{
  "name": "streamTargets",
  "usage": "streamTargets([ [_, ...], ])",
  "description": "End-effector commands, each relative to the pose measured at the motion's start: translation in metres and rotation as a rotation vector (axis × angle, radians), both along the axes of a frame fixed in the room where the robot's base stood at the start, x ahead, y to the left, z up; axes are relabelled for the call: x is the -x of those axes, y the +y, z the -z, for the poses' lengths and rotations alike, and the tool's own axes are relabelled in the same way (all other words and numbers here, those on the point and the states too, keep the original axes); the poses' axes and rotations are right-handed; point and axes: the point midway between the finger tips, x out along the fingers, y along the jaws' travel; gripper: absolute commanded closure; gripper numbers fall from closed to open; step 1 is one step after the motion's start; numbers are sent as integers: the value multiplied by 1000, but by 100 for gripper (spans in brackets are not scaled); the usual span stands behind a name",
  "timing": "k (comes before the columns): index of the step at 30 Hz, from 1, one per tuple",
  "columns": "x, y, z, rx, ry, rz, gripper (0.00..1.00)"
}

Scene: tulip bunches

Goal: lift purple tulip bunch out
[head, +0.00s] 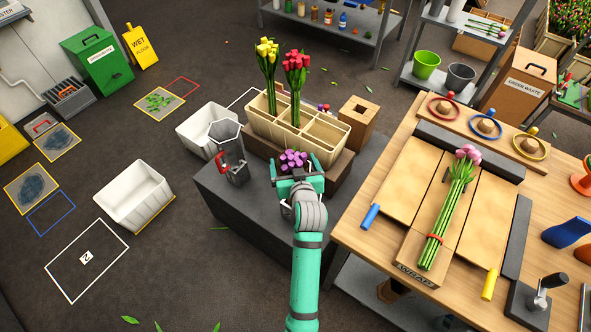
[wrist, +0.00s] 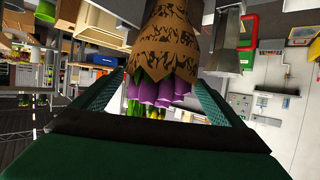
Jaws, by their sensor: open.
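The purple tulip bunch (head: 293,160) shows its heads just beyond my gripper (head: 298,172), in front of the beige divided crate (head: 322,142). In the wrist view the purple heads (wrist: 165,92) lie between the two green fingers of my gripper (wrist: 160,80). Below the heads, toward the top of that picture, is a brown, dark-patterned wrap (wrist: 178,35). The fingers stand apart on both sides of the bunch, and contact cannot be told. My gripper hides the bunch's lower part in the head view.
Yellow tulips (head: 267,58) and red tulips (head: 296,66) stand upright in the crate. A grey metal funnel-like holder (head: 226,140) is at left. The wooden workbench (head: 352,222) at right bears a pink bunch (head: 455,195). An empty white bin (head: 134,195) stands on the open floor.

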Motion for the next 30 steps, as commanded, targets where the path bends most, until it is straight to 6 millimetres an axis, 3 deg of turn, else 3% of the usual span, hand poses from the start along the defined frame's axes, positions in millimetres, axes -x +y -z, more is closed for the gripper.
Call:
streamTargets([
  [6,-17,2,7,0,0,1,8],
  [17,-20,3,9,0,0,0,8],
  [24,-20,4,9,1,0,-1,62],
  [26,-20,4,7,0,-2,-1,66],
  [30,-21,3,0,0,-5,0,66],
])
